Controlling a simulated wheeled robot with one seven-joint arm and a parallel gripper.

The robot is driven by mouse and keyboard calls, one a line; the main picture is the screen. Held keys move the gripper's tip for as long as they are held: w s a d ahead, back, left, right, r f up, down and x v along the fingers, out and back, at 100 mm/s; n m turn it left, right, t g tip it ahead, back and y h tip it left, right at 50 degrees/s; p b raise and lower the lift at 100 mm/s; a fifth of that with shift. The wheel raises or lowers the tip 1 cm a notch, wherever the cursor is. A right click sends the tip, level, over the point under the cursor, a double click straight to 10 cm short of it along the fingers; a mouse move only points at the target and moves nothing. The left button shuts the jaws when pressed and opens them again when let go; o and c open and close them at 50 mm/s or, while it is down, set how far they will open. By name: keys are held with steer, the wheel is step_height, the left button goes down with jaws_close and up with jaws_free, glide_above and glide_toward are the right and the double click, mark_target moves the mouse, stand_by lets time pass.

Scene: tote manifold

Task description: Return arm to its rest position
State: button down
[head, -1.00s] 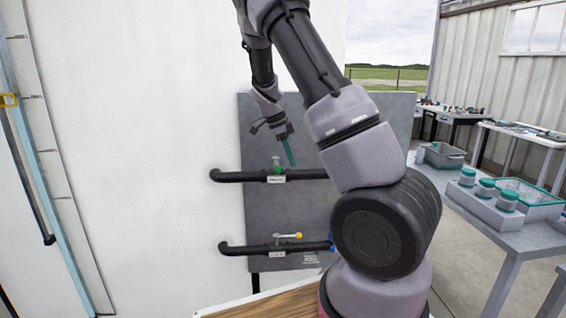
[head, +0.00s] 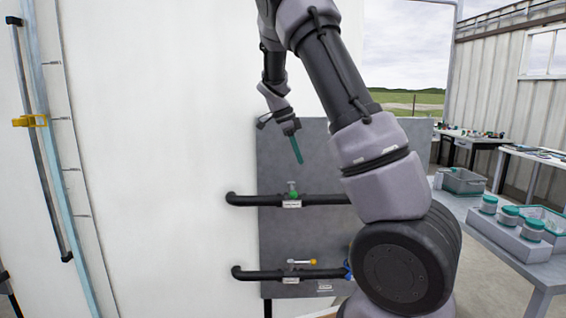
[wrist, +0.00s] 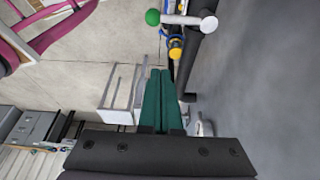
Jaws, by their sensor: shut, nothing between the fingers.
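My gripper (head: 299,160) hangs in front of the grey panel (head: 275,165), tilted down, with its green fingers together and nothing between them. In the wrist view the two green fingers (wrist: 158,95) lie side by side, closed. In the head view the fingertips are above the upper black pipe (head: 320,199) and apart from its green-topped valve (head: 293,189). My arm comes down from the top of the head view and covers the panel's right part.
In the wrist view a white handle with a green ball (wrist: 152,17) is near the fingers. A table (head: 485,225) with green-lidded jars (head: 509,215) and bins stands right. A white wall (head: 160,150) is left.

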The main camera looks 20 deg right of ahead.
steer(key=s+a+r+n+t+y, duration=0.2)
steer(key=s+r+n, duration=0.2)
steer(key=s, duration=0.5)
steer(key=s+a+r+n+t+y, duration=0.2)
steer(key=s+a+r+n+t, duration=0.1)
steer(key=s+r+n, duration=0.2)
steer(key=s+a+r+n+t+y, duration=0.1)
steer(key=s+a+r+n+t, duration=0.2)
steer(key=s+n, duration=0.5)
steer(key=s+r, duration=0.1)
steer(key=s, duration=0.4)
steer(key=shift+s+r+n+y, duration=0.2)
steer(key=shift+s+n+y, duration=0.1)
steer(key=shift+s+y, duration=0.1)
